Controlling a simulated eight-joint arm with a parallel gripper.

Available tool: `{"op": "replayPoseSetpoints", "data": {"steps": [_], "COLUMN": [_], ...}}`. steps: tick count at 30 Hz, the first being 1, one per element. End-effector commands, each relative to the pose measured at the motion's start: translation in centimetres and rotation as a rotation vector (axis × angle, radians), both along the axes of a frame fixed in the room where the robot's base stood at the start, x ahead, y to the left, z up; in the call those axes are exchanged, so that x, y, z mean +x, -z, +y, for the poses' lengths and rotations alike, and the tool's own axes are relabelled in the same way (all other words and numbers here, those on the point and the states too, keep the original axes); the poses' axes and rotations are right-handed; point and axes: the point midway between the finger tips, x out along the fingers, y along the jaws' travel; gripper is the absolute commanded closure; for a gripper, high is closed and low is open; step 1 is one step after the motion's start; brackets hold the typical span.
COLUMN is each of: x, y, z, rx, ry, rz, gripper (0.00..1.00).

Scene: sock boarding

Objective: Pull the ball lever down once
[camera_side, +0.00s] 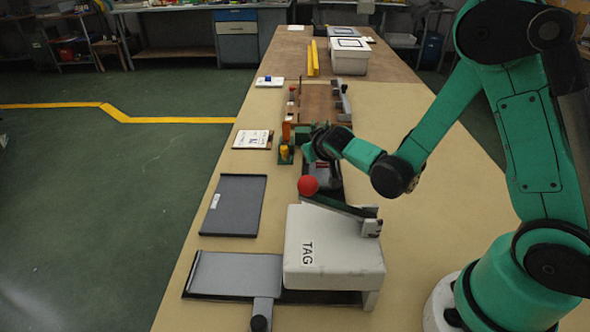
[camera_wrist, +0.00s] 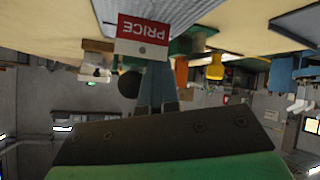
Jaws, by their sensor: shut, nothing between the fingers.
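The ball lever is a dark bar (camera_side: 340,205) with a red ball (camera_side: 308,185) on its left end. It is hinged at a bracket on the right of a white box marked TAG (camera_side: 330,248). The ball end stands a little above the box's back edge in the side view. My gripper (camera_side: 315,148) is beyond the ball, farther along the table and apart from it. In the wrist view, my gripper (camera_wrist: 157,95) is shut, with its fingers together and nothing visible between them. The red ball does not show in the wrist view.
A red-and-white PRICE sign (camera_wrist: 143,37) shows close to the fingers in the wrist view. A yellow piece (camera_side: 284,152) stands left of my gripper. A dark tray (camera_side: 234,205) and a grey plate (camera_side: 236,273) lie left of the white box. The table's right side is mostly bare.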

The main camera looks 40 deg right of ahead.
Motion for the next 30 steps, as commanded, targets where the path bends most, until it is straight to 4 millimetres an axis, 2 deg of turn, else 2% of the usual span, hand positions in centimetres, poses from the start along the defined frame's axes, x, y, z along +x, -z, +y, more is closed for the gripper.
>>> {"op": "replayPoseSetpoints", "data": {"steps": [1, 12, 30], "x": [-1.1, -3.5, -4.0], "y": [0.0, -2.7, -3.5], "z": [-0.5, 1.7, 2.3], "rx": [-0.008, -0.003, 0.007], "ry": [0.028, 0.009, -0.002], "rz": [0.026, 0.007, 0.011], "gripper": [1.0, 1.0, 1.0]}}
